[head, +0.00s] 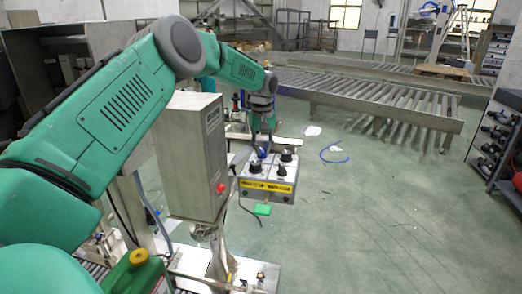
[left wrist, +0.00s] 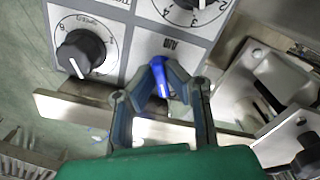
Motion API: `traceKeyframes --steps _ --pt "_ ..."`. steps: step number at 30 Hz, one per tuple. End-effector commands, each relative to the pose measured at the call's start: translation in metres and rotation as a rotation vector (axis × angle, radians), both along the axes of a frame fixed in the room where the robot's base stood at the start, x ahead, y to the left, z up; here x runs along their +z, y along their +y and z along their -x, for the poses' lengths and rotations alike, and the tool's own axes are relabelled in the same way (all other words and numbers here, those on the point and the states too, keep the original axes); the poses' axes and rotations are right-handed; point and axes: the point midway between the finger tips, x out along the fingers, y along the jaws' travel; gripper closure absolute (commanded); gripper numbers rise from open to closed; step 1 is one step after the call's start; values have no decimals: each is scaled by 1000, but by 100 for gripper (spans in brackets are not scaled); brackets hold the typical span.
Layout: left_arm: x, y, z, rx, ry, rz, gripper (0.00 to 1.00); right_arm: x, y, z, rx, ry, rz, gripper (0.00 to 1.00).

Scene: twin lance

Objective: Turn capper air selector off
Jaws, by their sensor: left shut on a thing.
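The capper control box (head: 268,186) is a grey box with black dials and a yellow label strip, near the middle of the head view. The blue air selector (head: 262,153) is a small lever on its panel, beside the black knobs. In the left wrist view the blue selector (left wrist: 159,76) sits by the "AIR" label, its long side running nearly up and down the picture. My left gripper (left wrist: 160,85) is shut on it, a finger on each side; the fingers hide part of it. In the head view my left gripper (head: 260,145) reaches down onto the panel. My right gripper is not in view.
A tall grey steel cabinet (head: 190,155) with a red button stands left of the box, close under my left arm. In the left wrist view a black speed dial (left wrist: 82,52) lies left of the selector. A roller conveyor (head: 370,100) stands behind.

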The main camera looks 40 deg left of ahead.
Motion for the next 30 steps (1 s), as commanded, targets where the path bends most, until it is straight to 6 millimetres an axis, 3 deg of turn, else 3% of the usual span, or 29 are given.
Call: traceKeyframes --steps 16,30 --pt "-2 4 2 -56 0 -10 100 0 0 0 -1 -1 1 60" --pt "-3 5 5 -430 1 -11 100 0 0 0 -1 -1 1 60"
